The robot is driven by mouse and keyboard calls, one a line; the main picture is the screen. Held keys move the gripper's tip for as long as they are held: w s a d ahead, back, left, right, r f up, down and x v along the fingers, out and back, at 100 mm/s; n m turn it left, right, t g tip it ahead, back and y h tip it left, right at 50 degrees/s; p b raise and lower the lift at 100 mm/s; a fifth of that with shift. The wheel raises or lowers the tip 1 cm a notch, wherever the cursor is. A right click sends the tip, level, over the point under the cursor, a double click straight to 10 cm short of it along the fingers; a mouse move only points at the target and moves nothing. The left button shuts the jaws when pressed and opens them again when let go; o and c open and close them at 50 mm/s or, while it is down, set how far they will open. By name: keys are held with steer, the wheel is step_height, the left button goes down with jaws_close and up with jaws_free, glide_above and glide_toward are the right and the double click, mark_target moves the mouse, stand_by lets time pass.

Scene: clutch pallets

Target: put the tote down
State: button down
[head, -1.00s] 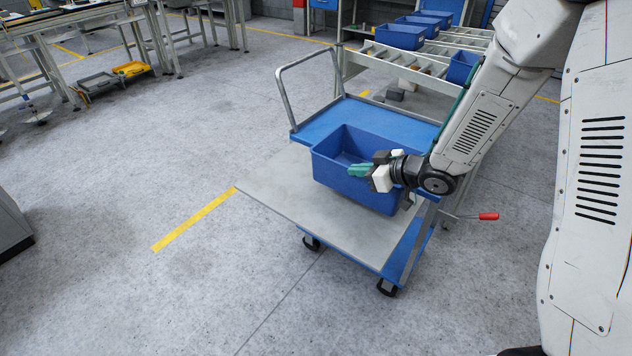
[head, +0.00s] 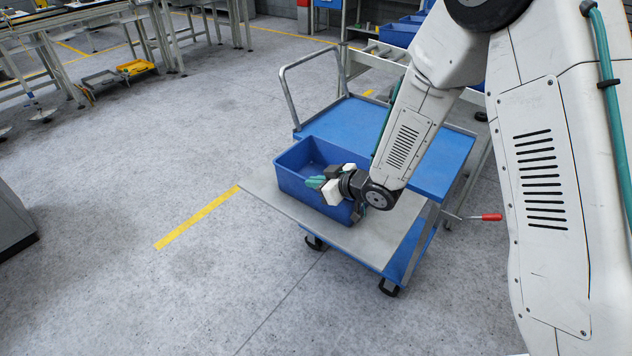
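The blue tote (head: 296,187) is an open box that looks empty inside. It appears upright over the left part of the grey board (head: 385,243) on the blue cart. I cannot tell whether its base touches the board or hangs just above it. My gripper (head: 318,184) is at the tote's right side, with teal fingertips showing over the inside. It looks shut on the tote's rim, but the wall and wrist hide much of the grip.
The cart's blue deck (head: 360,118) is bare behind the tote, with a metal handle (head: 312,85) at its far left. A red-tipped lever (head: 490,217) sticks out at right. More blue totes (head: 398,34) stand on a rack behind. Floor on the left is clear.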

steer(key=shift+f, duration=0.1)
steer(key=c, duration=1.6)
jaws_free()
steer(key=shift+c, duration=0.2)
steer(key=v, duration=1.2)
steer(key=shift+r, duration=0.2)
